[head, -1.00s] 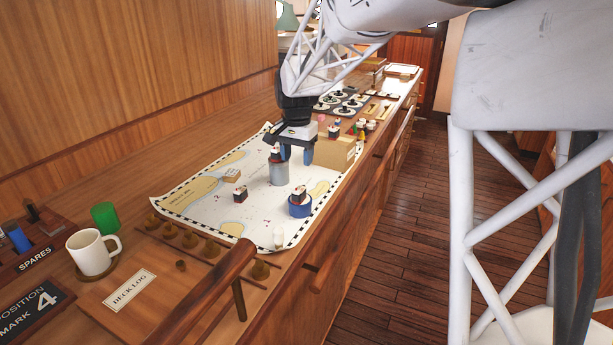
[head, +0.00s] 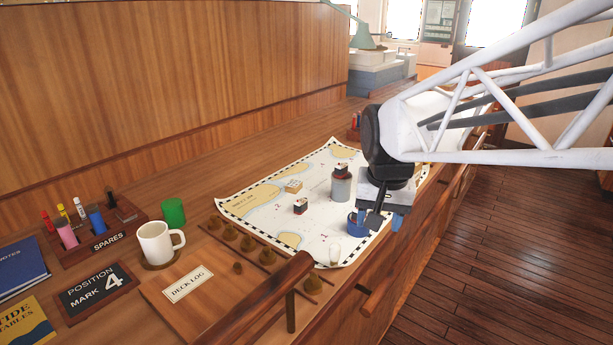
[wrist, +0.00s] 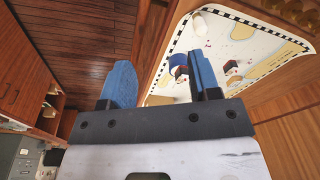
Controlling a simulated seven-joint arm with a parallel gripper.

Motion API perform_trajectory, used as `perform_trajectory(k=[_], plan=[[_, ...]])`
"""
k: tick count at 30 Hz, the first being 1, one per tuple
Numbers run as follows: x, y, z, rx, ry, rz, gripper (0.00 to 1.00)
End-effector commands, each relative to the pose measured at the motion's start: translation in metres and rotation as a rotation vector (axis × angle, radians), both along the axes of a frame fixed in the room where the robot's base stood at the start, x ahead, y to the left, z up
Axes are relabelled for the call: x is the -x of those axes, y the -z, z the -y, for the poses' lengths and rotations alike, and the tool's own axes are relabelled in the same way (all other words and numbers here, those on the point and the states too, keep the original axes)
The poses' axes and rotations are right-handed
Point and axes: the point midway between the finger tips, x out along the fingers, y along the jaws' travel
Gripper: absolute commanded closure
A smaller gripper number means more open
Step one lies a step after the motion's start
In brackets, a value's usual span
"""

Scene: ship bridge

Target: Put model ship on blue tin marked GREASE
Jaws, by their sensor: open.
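The blue tin (head: 353,225) stands on the chart near its right edge, partly behind my gripper; no lettering is readable. It also shows in the wrist view (wrist: 178,60), with a dark and red model ship (wrist: 181,73) seemingly on it. A second model ship (head: 300,207) sits on the chart to its left. My gripper (head: 385,217) is open and empty, beside the blue tin towards the counter's edge. Its blue fingers (wrist: 163,78) are apart in the wrist view.
A white piece (head: 334,254) stands at the chart's near edge. A small tan block (head: 293,186) lies on the chart. A wooden rail (head: 265,290), white mug (head: 156,242) and green cylinder (head: 173,212) are nearer. The floor (head: 470,290) beside the counter is clear.

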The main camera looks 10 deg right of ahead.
Motion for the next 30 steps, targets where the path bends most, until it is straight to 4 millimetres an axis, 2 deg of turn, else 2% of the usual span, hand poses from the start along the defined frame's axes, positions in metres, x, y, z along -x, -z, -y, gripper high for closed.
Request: perform_trajectory(k=[1, 3, 9, 15, 21, 30], plan=[[0.016, 0.001, -0.002, 0.004, -0.027, 0.010, 0.43], [0.037, 0.004, -0.004, 0.011, -0.066, 0.022, 0.43], [0.094, 0.018, -0.010, 0.031, -0.179, 0.055, 0.43], [0.133, 0.032, -0.013, 0.048, -0.263, 0.078, 0.43], [0.148, 0.039, -0.014, 0.055, -0.296, 0.087, 0.43], [0.148, 0.039, -0.014, 0.056, -0.298, 0.087, 0.43]])
